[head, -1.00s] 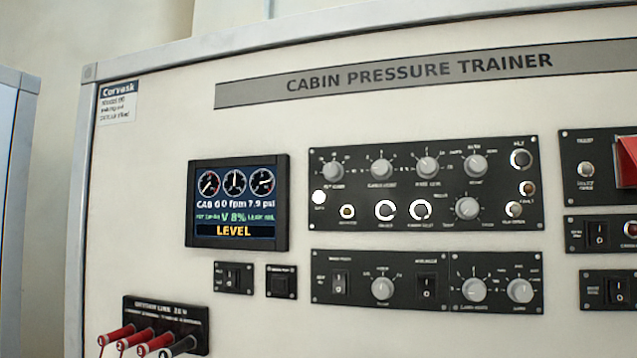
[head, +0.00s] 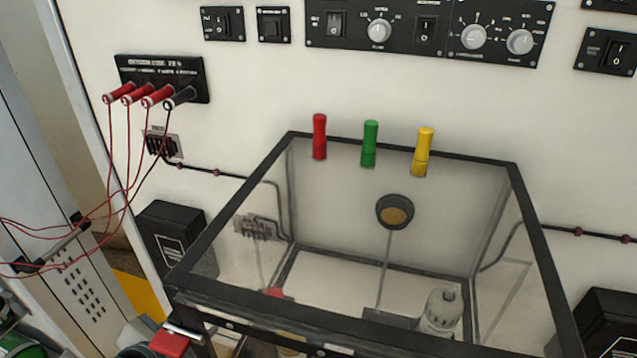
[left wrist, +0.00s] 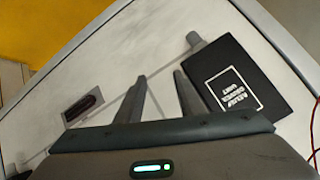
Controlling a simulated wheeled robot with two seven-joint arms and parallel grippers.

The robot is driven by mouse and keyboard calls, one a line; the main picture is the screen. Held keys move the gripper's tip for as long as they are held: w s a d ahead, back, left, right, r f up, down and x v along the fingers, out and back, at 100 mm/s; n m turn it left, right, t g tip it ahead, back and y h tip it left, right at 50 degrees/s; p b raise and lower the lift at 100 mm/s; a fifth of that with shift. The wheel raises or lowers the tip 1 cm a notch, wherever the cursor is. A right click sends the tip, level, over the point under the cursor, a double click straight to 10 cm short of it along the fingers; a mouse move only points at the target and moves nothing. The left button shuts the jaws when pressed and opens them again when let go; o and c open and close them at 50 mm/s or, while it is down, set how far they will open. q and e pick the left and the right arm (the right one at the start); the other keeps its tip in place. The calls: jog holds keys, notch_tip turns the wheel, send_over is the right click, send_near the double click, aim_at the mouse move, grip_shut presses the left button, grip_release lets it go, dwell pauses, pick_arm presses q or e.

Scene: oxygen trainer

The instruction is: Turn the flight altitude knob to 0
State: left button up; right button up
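In the head view, now tilted down, a black lower panel carries a grey knob (head: 379,31) and two more grey knobs, one at left (head: 473,37) and one at right (head: 519,42). Their labels are too small to read, so I cannot tell whether one is the flight altitude knob. The upper knob panel is out of view. In the left wrist view my left gripper (left wrist: 160,76) has its two fingers apart with nothing between them, before a white panel and a black box (left wrist: 232,82). No gripper shows in the head view.
A clear box with a black frame (head: 400,328) stands before the panel's lower part. Red (head: 319,137), green (head: 369,144) and yellow (head: 422,152) cylinders show at its back edge. Red leads hang from a socket block (head: 190,72) at left. Switches sit beside the knobs.

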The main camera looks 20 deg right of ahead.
pick_arm(q)
jog(key=w+d+r+m+t+h, duration=0.15)
jog(key=d+r+m, duration=0.35)
jog(key=r, duration=0.7)
jog(key=d+r+m+h, duration=0.35)
jog(key=r+m, duration=0.35)
jog(key=r, duration=0.6)
jog(key=w+d+r+m+t+h, duration=0.15)
jog(key=d+r+m, duration=0.45)
jog(key=r, duration=0.6)
jog(key=s+r+m+t, duration=0.1)
jog(key=s+r+m, duration=0.8)
jog(key=r, duration=0.4)
jog(key=s+r+m+t, duration=0.1)
jog(key=s+r+m, duration=0.8)
jog(key=r, duration=0.5)
jog(key=a+m, duration=0.1)
jog(key=m, duration=0.1)
jog(key=shift+s+r+m+y, duration=0.25)
jog(key=shift+s+m+y, duration=0.05)
jog(key=shift+s+y, duration=0.05)
jog(key=shift+d, duration=0.15)
